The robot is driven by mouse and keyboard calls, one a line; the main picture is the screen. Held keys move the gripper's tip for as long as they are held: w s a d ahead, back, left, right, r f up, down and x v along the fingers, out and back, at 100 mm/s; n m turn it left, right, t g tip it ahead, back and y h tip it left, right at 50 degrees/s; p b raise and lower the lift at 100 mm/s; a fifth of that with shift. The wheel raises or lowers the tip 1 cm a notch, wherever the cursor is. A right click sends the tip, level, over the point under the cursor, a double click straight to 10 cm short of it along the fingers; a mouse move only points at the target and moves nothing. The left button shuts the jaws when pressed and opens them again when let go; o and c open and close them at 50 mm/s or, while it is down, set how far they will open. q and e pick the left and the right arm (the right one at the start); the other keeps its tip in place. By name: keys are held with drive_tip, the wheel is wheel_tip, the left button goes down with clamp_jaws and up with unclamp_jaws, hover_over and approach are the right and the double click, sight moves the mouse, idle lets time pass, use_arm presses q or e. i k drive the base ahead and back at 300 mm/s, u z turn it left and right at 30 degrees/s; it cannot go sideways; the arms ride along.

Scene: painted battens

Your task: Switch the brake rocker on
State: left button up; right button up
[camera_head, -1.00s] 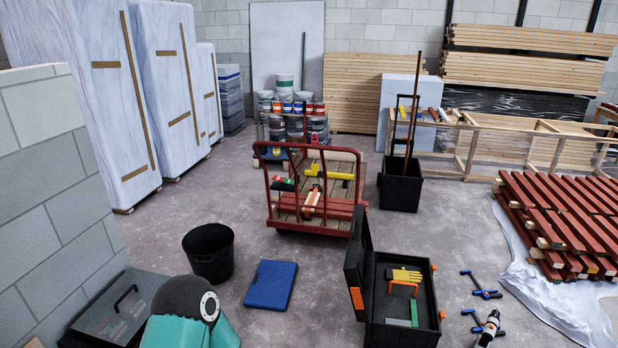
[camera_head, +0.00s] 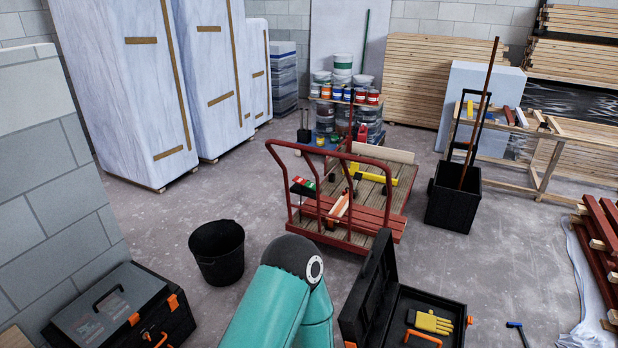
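A red-railed cart (camera_head: 363,227) with a wooden plank deck stands in the middle of the floor. A small dark box with a red and green top (camera_head: 303,187) sits at the left side of its rail frame. This looks like the brake rocker, but it is too small to tell which way it is tipped. One of my teal arm links, with a black joint, rises at the bottom centre in front of the cart. Neither of my grippers shows.
A black bucket (camera_head: 217,252) stands left of the cart, with a closed toolbox (camera_head: 120,308) in front. An open black toolbox (camera_head: 381,295) lies at the lower right. A black bin (camera_head: 453,203) stands right of the cart. Floor between bucket and cart is clear.

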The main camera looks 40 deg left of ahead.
sight(303, 182)
drive_tip(key=u, duration=0.6)
drive_tip(key=i, duration=1.15)
drive_tip(key=u, duration=0.9)
drive_tip(key=k, duration=0.75)
drive_tip(key=u, duration=0.15)
drive_tip(key=i, duration=0.8)
drive_tip(key=z, duration=0.1)
